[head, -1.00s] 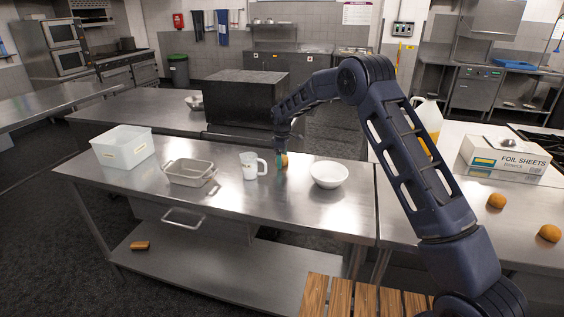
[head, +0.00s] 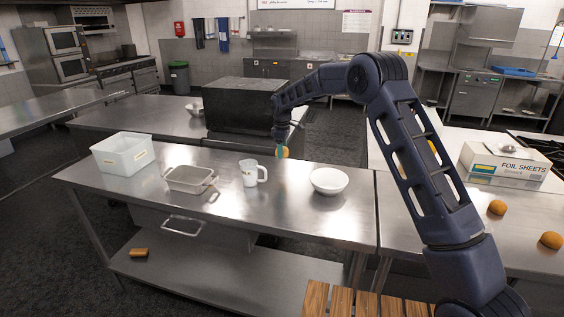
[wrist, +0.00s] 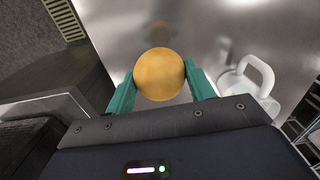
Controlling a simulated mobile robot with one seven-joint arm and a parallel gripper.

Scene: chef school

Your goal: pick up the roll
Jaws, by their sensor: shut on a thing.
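The roll (wrist: 159,74) is round and golden brown in the wrist view, between the two green fingers of my gripper (wrist: 161,88). The fingers are shut on its sides. In the head view my gripper (head: 281,152) is above the steel table (head: 290,215), behind and right of the white measuring jug (head: 249,173). The roll is small there and partly hidden by a finger. It is held clear of the table top.
A white bowl (head: 328,181), a metal pan (head: 190,179) and a white bin (head: 122,153) stand on the same table. Other rolls (head: 497,207) lie on the right counter near a foil box (head: 503,162). A brown piece (head: 139,252) lies on the lower shelf.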

